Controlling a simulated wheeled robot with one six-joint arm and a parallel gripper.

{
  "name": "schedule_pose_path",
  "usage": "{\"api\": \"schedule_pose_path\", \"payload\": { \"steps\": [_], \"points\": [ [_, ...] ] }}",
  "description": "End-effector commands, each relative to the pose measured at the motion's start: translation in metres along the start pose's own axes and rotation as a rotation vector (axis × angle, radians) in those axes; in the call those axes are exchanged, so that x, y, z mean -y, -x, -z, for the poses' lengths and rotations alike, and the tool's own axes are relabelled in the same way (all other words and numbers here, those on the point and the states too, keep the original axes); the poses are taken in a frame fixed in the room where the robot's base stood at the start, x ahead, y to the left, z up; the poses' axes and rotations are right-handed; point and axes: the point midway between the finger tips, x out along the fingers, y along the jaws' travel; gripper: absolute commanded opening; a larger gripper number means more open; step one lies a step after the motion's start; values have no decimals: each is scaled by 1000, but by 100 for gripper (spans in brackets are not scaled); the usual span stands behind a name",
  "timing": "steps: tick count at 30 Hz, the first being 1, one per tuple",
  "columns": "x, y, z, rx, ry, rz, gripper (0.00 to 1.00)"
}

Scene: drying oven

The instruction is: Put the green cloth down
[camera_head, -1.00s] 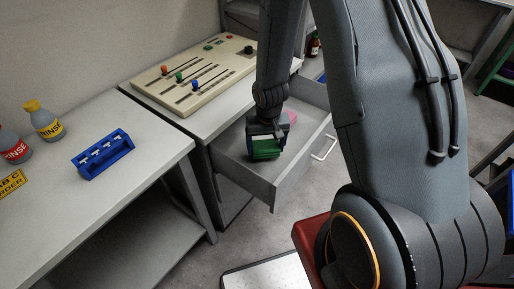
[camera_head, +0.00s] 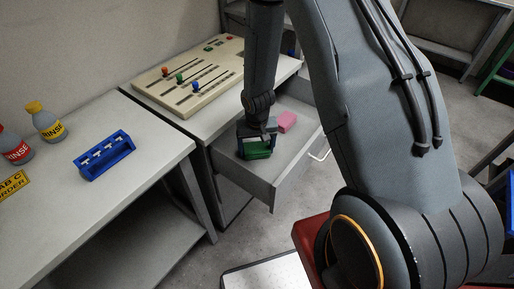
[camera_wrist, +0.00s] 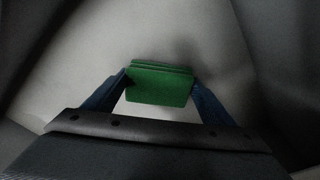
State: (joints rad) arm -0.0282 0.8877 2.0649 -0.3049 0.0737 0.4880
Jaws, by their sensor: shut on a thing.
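The green cloth (camera_head: 257,152) is a small folded block held at the left part of the open drawer (camera_head: 262,188). My gripper (camera_head: 257,142) points down into the drawer and is shut on the cloth. In the wrist view the green cloth (camera_wrist: 160,84) sits between the two blue fingertips of my gripper (camera_wrist: 160,88), with the pale drawer floor behind it. I cannot tell whether the cloth touches the drawer floor.
A pink block (camera_head: 287,121) lies in the drawer to the right of my gripper. A slider panel (camera_head: 190,75) stands on the cabinet top. A blue rack (camera_head: 104,155) and rinse bottles (camera_head: 43,121) are on the left table. The drawer's front right part is bare.

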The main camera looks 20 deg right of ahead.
Motion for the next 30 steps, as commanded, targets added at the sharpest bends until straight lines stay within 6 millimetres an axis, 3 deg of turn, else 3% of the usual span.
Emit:
{"api": "schedule_pose_path", "payload": {
  "steps": [4,5,8,21,30],
  "points": [
    [0,-4,0,0,0,0,42],
    [0,-4,0,0,0,0,79],
    [0,-3,0,0,0,0,96],
    [0,2,0,0,-1,0,96],
    [0,49,1,-4,-1,1,96]
  ]
}}
